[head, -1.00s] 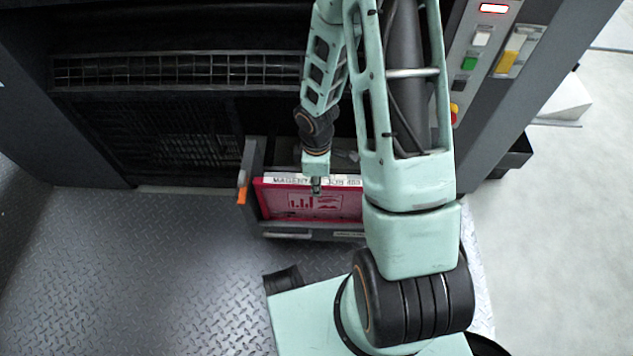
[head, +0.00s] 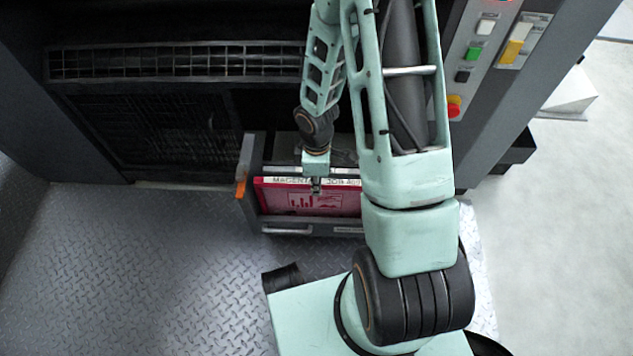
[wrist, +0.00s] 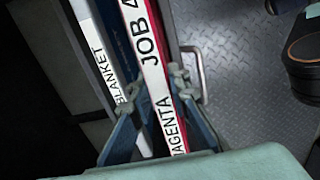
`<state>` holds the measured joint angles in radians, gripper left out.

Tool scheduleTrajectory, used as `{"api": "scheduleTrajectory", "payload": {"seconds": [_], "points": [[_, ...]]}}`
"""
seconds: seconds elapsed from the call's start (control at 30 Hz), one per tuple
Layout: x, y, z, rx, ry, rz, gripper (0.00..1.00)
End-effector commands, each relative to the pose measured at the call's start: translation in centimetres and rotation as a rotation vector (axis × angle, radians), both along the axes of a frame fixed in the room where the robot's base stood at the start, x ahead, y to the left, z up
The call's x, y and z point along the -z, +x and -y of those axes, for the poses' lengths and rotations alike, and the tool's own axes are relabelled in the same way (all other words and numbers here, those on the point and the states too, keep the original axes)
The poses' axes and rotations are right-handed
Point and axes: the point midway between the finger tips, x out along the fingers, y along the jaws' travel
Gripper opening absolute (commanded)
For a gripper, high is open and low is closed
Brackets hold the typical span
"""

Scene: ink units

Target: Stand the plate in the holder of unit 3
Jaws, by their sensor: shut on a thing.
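The magenta plate (head: 330,203) stands upright in the grey holder (head: 251,150), its lower part behind the holder's front rail. Its white top strip (wrist: 153,60) reads MAGENTA and JOB, with the rest cut off. My gripper (head: 316,188) is at the middle of the plate's top edge. In the wrist view, my gripper (wrist: 157,92) has one finger on each side of the strip and is shut on the plate. Whether the plate touches the bottom of the holder is hidden. My arm hides the plate's right end.
A white strip reading BLANKET (wrist: 100,55) runs beside the plate. An orange part (head: 240,189) sits on the holder's left end. A button panel (head: 475,55) is on the unit at upper right. The tread-plate floor (head: 150,260) is clear at left.

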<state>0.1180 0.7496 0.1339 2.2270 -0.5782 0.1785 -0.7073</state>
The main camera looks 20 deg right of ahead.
Motion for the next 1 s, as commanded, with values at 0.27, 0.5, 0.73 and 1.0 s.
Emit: {"api": "scheduleTrajectory", "payload": {"seconds": [0.27,0.5,0.73,1.0], "points": [[0.3,0.0,0.0,0.000,0.001,0.001,0.00],[0.3,0.0,0.0,0.000,0.000,0.000,0.32],[0.3,0.0,0.0,0.000,0.000,0.000,0.37],[-0.9,0.1,0.0,0.002,0.001,0.003,0.37]]}}
